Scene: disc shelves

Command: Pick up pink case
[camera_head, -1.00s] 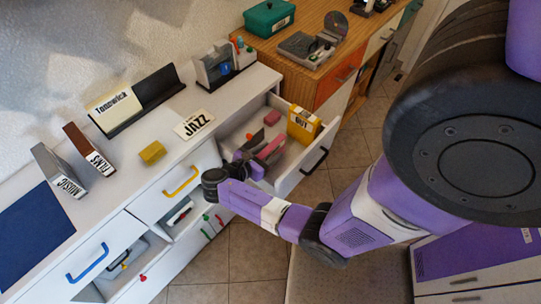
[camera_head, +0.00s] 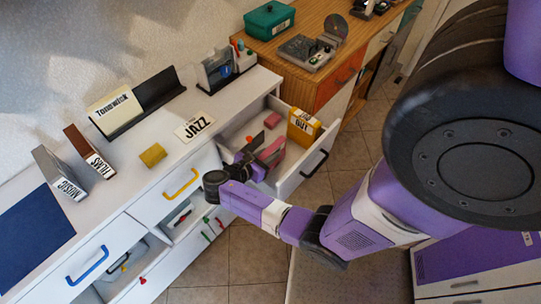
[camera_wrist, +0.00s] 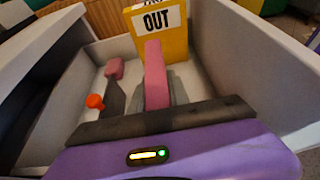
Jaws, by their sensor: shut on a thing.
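The pink case (camera_head: 272,149) is in the open drawer of the white cabinet in the head view. In the wrist view the pink case (camera_wrist: 155,75) stands on edge, narrow side toward the camera. My gripper (camera_head: 262,145) reaches into the drawer from its front left and is shut on the pink case. In the wrist view the dark fingers of my gripper (camera_wrist: 146,98) lie on either side of it. The lower part of the case is hidden by my gripper.
A yellow case marked OUT (camera_head: 303,127) stands at the drawer's right end, close behind the pink case. A small pink block (camera_wrist: 114,68) and an orange knob-like thing (camera_wrist: 95,102) lie in the drawer (camera_head: 309,168). Its walls rise close around my gripper.

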